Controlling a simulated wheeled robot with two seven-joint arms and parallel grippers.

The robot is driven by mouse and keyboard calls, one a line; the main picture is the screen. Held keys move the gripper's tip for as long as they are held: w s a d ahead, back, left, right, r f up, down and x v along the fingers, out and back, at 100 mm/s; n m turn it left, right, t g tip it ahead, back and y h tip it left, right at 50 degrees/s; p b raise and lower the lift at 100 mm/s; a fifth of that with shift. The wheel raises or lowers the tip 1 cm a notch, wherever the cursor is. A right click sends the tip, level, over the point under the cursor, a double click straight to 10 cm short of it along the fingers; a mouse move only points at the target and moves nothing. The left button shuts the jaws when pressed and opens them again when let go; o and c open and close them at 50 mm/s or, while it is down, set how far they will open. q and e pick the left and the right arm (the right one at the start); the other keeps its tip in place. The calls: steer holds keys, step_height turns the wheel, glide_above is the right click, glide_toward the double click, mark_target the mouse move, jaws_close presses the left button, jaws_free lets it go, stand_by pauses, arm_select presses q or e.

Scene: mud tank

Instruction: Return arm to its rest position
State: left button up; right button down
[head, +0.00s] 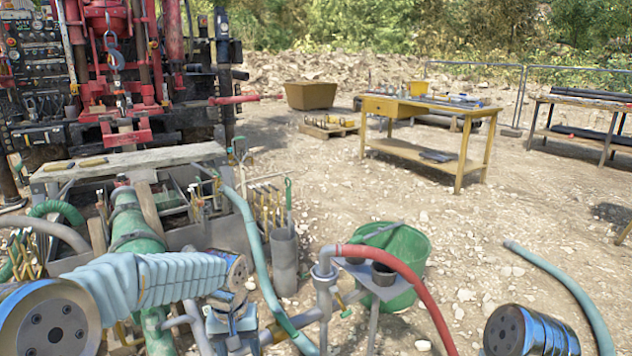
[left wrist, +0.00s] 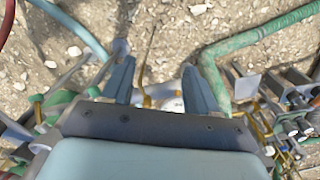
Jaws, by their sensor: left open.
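My left arm, with a pale blue ribbed sleeve (head: 150,285), reaches in from the left over the green pipe (head: 135,235). Its gripper (head: 232,330) points down near the bottom edge, and its fingertips are hard to make out there. In the left wrist view my left gripper (left wrist: 158,85) has its two dark fingers spread, with nothing held between them. Stony ground and a small yellow and whitish item (left wrist: 165,102) show beyond the gap. Of my right arm only a blue joint (head: 530,330) shows at the lower right; its gripper is out of the picture.
A red hose (head: 400,275), a grey-green hose (head: 255,240) and a green tub (head: 395,255) lie close right of my left gripper. A drilling rig (head: 120,70) stands at back left. A yellow workbench (head: 430,150) stands farther back. Open gravel lies between.

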arm_select(q)
steer(key=s+d+f+h, duration=0.1)
steer(key=s+d+f, duration=0.15)
steer(key=f, duration=0.65)
steer(key=s+d+f+h, duration=0.1)
steer(key=s+f, duration=0.2)
steer(key=f, duration=0.5)
steer(key=s+d+f+h, duration=0.1)
steer(key=s+f, duration=1.1)
steer(key=s, duration=0.3)
steer(key=shift+s+d+t+h, duration=0.3)
steer(key=shift+d+h, duration=0.1)
